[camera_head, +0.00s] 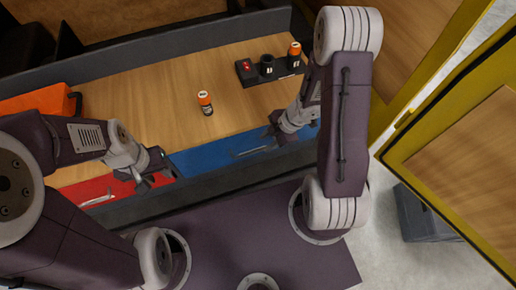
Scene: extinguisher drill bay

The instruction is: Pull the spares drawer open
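A red panel (80,190) and a blue panel (205,160) lie along the near side of the wooden worktop, each with a thin metal bar handle. I cannot tell which of them is the spares drawer; no label can be read, and neither looks pulled out. My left gripper (146,174) is over the right end of the red panel, its dark fingers apart with nothing seen between them. My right gripper (276,133) is above the right part of the blue panel, close to the right end of its handle (255,151). My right arm hides the blue panel's far right end.
A small orange-and-black canister (205,103) stands on the worktop (150,100). A black holder (270,68) with another orange-topped canister (295,50) is at the back right. An orange box (45,102) sits at the left. Yellow-framed panels (460,150) stand at the right.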

